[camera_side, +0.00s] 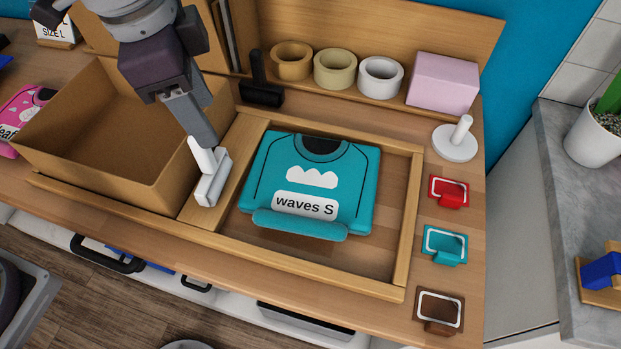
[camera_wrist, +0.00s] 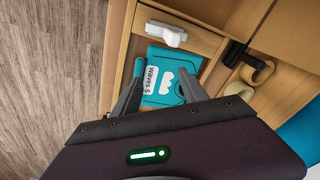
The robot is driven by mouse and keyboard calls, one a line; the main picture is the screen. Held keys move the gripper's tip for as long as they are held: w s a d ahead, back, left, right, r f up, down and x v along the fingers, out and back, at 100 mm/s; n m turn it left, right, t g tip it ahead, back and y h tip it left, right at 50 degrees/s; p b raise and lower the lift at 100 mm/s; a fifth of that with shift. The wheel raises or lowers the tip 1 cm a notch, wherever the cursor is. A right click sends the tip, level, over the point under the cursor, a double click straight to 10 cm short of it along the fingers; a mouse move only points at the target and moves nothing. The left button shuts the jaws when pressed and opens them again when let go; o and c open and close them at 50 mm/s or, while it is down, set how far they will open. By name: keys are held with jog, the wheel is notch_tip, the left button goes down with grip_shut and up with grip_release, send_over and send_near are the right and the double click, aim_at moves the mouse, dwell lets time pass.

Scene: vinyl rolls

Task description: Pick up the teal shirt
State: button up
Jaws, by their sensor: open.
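The teal shirt (camera_side: 345,180) lies folded flat inside a shallow wooden frame (camera_side: 413,200). It has a dark collar, a white wave print, a "waves S" label and a thick rolled edge at the front. It also shows in the wrist view (camera_wrist: 158,99), partly hidden by my fingers. My gripper (camera_side: 207,140) is above and to the left of the shirt in the side view, over the frame's left side, touching nothing that I can make out. In the wrist view my gripper (camera_wrist: 162,82) has its two dark fingers spread apart and empty.
A white-handled tool (camera_side: 212,182) stands at the frame's left rail. An open cardboard box (camera_side: 100,150) is left of it. Vinyl rolls (camera_side: 335,70), a pink box (camera_side: 443,82) and a black tool (camera_side: 261,90) stand behind. Red, teal and brown pieces (camera_side: 445,246) line the right.

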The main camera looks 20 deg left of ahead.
aim_at(299, 221)
jog(key=d+f+m, duration=0.1)
jog(key=d+f, duration=0.3)
jog(key=s+d+f+m+g, duration=0.1)
jog(key=d+f+m, duration=0.1)
jog(key=d+f, duration=0.2)
jog(key=d+f+m, duration=0.2)
jog(key=d+f, duration=0.2)
jog(key=shift+s+d+f+g+y, duration=0.1)
jog(key=shift+s+d+g+y, duration=0.1)
jog(key=shift+g+y, duration=0.15)
notch_tip(299, 221, down, 7)
jog(key=shift+r, duration=0.1)
grip_shut()
